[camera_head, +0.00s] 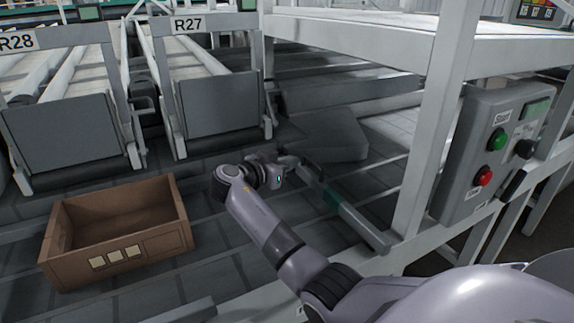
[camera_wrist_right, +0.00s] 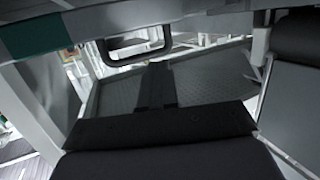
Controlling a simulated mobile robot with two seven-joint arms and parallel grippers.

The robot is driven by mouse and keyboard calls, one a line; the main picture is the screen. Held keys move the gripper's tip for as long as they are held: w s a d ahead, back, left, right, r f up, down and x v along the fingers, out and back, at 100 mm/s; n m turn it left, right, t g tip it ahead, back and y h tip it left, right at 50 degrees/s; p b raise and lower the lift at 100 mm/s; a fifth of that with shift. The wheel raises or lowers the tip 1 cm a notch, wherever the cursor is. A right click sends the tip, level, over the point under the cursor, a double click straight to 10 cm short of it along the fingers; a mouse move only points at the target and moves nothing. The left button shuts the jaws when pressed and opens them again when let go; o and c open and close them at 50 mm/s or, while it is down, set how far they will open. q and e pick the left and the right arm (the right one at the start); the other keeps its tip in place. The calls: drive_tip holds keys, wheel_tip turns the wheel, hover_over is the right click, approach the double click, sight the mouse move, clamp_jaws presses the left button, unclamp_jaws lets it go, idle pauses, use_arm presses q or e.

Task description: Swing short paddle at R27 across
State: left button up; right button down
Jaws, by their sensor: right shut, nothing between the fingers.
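The sign R27 (camera_head: 187,24) hangs on the frame above a lane end with a dark flap. A short grey paddle bar with a green band (camera_head: 358,219) lies at a slant over the belt, right of that lane, with its near end at the white frame post. My right gripper (camera_head: 298,164) is shut and empty at the bar's far end; contact cannot be told. In the right wrist view, the green-banded bar (camera_wrist_right: 75,24) crosses the top left, and a dark loop handle (camera_wrist_right: 138,46) shows just beyond my shut fingers (camera_wrist_right: 156,75). My left gripper is not in view.
Lane R28 (camera_head: 17,42) is left of R27. A control box (camera_head: 462,185) with green and red buttons and a white post (camera_head: 432,130) flank my right arm.

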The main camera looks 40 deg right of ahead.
drive_tip(key=w+a+r, duration=0.2)
drive_tip(key=a, duration=0.8)
drive_tip(key=shift+w, duration=0.25)
